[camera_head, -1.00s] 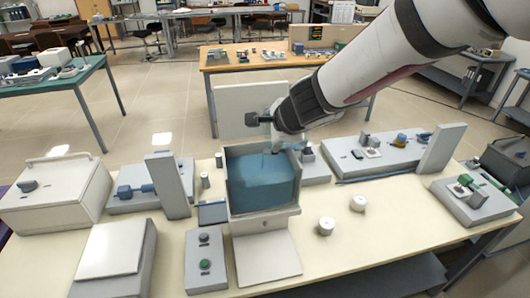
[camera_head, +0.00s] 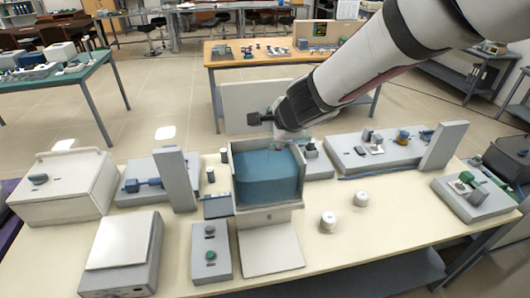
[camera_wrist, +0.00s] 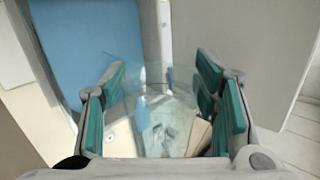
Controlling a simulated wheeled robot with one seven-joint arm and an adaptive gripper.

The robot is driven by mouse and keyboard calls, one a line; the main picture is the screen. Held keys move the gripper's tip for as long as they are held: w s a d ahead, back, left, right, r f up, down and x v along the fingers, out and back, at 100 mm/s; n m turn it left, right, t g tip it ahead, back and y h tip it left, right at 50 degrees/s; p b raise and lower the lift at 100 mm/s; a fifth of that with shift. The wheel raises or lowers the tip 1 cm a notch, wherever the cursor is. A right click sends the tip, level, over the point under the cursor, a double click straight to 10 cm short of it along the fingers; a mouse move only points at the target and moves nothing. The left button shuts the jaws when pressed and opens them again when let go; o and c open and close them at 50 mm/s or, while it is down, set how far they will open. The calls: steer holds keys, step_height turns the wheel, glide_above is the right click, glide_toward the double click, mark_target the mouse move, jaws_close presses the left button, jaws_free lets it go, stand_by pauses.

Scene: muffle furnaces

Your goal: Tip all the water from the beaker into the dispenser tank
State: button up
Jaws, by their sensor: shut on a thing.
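The dispenser tank (camera_head: 268,213) stands at the middle of the table, open at the top, with a large body of blue water (camera_head: 266,180) inside. The blue water also fills the upper left of the wrist view (camera_wrist: 88,45). My gripper (camera_wrist: 160,112) is shut on the clear glass beaker (camera_wrist: 150,108), whose sides lie between the teal finger pads. In the head view my gripper (camera_head: 300,140) is at the tank's back right corner, and the beaker shows only faintly there. I see no blue inside the beaker, but glare and transparency hide whether any water is left.
A grey upright panel (camera_head: 178,178) stands left of the tank, and another (camera_head: 444,146) far right. Two small white cylinders (camera_head: 328,222) sit on the table to the right. A button box (camera_head: 210,252) and a scale-like box (camera_head: 122,252) stand in front left.

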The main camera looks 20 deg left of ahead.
steer(key=shift+s+a+p, duration=0.1)
steer(key=shift+p, duration=0.95)
stand_by(0.5)
stand_by(1.0)
steer(key=shift+w+d+r+b, duration=0.2)
steer(key=shift+w+b, duration=0.15)
steer(key=shift+b, duration=0.45)
steer(key=y+b, duration=0.1)
steer(key=b, duration=0.1)
steer(key=d+m+b, duration=0.1)
steer(key=b, duration=0.1)
steer(key=shift+w+r+g+y, duration=0.25)
steer(key=shift+r+g+y, duration=0.1)
steer(key=shift+g+y, duration=0.05)
steer(key=shift+r+b, duration=0.15)
steer(key=shift+b, duration=0.3)
steer(key=shift+s+r+y, duration=0.1)
steer(key=shift+r+y, duration=0.05)
steer(key=shift+y, duration=0.15)
steer(key=shift+d+b, duration=0.1)
steer(key=shift+b, duration=0.2)
